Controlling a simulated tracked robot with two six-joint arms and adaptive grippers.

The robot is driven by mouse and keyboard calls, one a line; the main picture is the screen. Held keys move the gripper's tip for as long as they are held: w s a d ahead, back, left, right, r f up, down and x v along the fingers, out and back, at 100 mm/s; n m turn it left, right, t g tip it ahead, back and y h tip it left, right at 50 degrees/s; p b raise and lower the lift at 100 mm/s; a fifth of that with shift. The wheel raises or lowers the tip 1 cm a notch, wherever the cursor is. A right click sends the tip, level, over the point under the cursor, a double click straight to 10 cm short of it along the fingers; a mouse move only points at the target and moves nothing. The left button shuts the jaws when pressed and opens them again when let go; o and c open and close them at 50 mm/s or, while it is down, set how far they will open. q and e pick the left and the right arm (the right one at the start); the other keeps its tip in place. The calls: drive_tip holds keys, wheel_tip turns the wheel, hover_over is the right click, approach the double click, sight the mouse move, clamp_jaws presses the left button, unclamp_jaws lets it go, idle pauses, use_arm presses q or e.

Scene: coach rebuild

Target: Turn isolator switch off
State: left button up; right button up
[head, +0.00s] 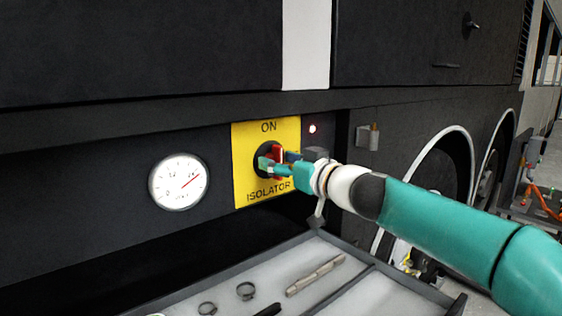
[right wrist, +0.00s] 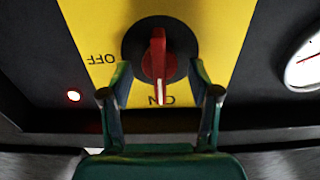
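The isolator switch is a red handle (right wrist: 158,58) on a round black base, set on a yellow plate (head: 244,176) marked ON and ISOLATOR in the head view. The right wrist view shows the plate inverted, with the handle's white-marked end pointing at ON and OFF to the left. My right gripper (right wrist: 161,74) is open, with one finger on each side of the handle and a visible gap to it on both sides. In the head view my right gripper (head: 277,164) partly covers the handle and hides the OFF label. My left gripper is not in view.
A round white gauge (head: 179,182) is left of the plate, and a lit red lamp (head: 312,129) is right of it. Below is a grey tray (head: 225,272) holding hose clamps (head: 246,291) and a metal tool (head: 316,274). A small box (head: 367,137) protrudes at right.

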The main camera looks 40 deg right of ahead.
drive_tip(key=c, duration=1)
drive_tip(key=m+b, duration=0.1)
drive_tip(key=m, duration=0.2)
drive_tip(key=shift+d+f+m+b, duration=0.1)
drive_tip(key=shift+m+b, duration=0.2)
drive_tip(key=m+b, duration=0.1)
drive_tip(key=m, duration=0.3)
drive_tip(key=shift+d+m, duration=0.15)
drive_tip(key=shift+m, duration=0.15)
drive_tip(key=shift+d+f+m+b, duration=0.1)
drive_tip(key=shift+f+m+b, duration=0.1)
drive_tip(key=shift+m, duration=2.25)
drive_tip(key=shift+d+f+m+b, duration=0.1)
drive_tip(key=shift+f+m+b, duration=0.1)
drive_tip(key=shift+m, duration=2.25)
